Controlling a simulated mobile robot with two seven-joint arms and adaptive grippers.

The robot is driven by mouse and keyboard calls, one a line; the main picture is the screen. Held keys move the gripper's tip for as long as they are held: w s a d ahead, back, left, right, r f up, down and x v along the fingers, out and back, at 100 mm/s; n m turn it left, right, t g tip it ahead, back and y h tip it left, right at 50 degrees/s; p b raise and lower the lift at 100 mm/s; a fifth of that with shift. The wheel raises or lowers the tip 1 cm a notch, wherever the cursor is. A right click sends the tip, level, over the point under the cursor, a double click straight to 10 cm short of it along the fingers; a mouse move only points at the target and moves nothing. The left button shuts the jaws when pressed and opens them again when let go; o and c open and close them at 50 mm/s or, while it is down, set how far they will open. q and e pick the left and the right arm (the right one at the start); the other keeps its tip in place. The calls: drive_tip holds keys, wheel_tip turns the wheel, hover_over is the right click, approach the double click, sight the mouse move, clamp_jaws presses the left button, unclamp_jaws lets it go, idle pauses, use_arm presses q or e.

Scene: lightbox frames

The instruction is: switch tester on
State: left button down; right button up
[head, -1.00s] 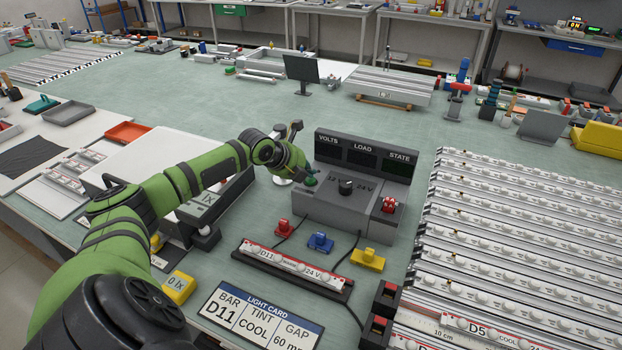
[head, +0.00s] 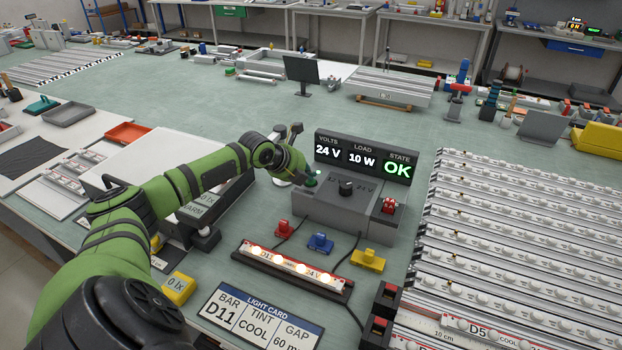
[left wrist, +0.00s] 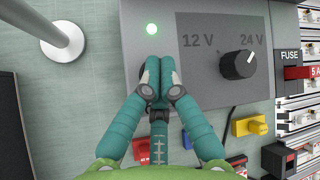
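The tester (head: 318,209) is a grey box on the bench with a raised display (head: 362,157) reading 24 V, 10 W and OK. Its black knob (left wrist: 237,65) has its white mark toward the 24 V label. The fingertips are over the tester's left part, just below the green light in that view; contact is not clear. My right gripper is out of view.
Light bar D11 (head: 293,268) glows in its black holder before the tester. Red (head: 283,229), blue (head: 320,242) and yellow (head: 367,259) plugs stand between them. A red fuse (head: 388,205) is at the tester's right. A metal post (left wrist: 57,30) stands left of it.

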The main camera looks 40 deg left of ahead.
sight(308, 182)
use_arm(q)
drive_tip(key=shift+r, duration=0.25)
wheel_tip(308, 182, up, 6)
drive_tip(key=p, duration=0.5)
drive_tip(key=shift+r, duration=0.1)
